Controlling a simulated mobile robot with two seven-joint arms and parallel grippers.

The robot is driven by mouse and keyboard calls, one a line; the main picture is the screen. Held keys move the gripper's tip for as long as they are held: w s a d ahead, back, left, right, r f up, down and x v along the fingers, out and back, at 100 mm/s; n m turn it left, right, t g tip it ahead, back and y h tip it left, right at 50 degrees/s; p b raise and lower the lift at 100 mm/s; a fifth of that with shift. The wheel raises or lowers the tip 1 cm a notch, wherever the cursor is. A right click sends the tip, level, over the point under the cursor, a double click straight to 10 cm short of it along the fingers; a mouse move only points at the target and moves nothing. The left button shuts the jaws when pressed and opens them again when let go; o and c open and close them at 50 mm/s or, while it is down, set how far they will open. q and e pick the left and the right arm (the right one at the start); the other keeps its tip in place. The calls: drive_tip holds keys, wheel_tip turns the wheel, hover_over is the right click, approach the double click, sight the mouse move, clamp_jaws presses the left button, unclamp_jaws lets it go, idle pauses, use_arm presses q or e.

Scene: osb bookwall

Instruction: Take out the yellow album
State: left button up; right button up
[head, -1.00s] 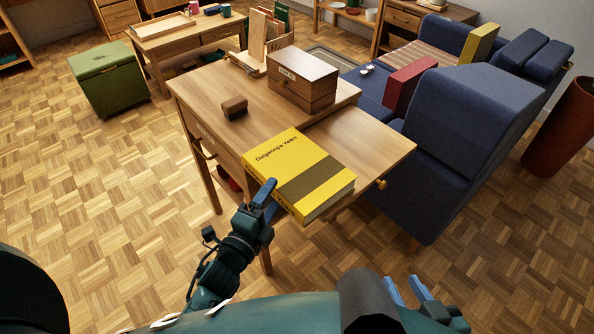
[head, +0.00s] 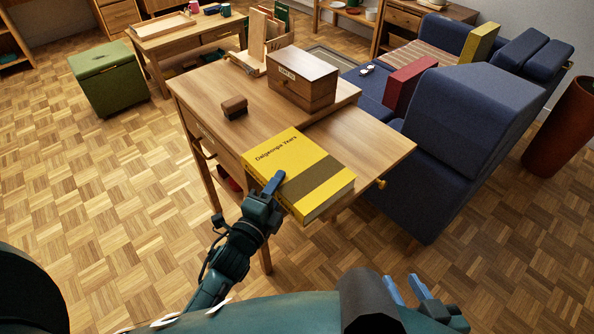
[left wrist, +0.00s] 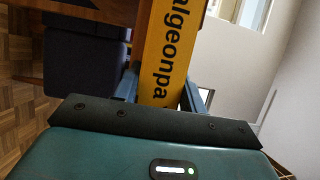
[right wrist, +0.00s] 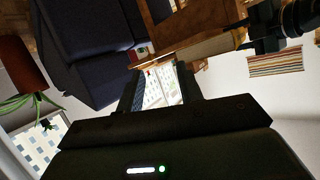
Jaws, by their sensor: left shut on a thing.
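The yellow album (head: 290,160), a thick book with a dark olive band and black lettering, lies flat on the wooden desk (head: 362,150). Its near end juts over the desk's front edge. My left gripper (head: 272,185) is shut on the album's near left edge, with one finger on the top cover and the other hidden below. In the left wrist view the album's lettered yellow spine (left wrist: 165,50) lies between the two fingers. My right gripper (head: 406,290) is low at the front right, open and empty, away from the desk. Its spread fingers also show in the right wrist view (right wrist: 160,88).
A wooden box (head: 303,80) and a small brown block (head: 235,107) stand on the desk behind the album. A blue sofa (head: 450,130) with a red book (head: 407,84) is close on the right. A green chest (head: 110,80) stands at left. The parquet floor at left is clear.

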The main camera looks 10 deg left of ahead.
use_arm(q)
clamp_jaws()
drive_tip(key=shift+r, duration=0.25)
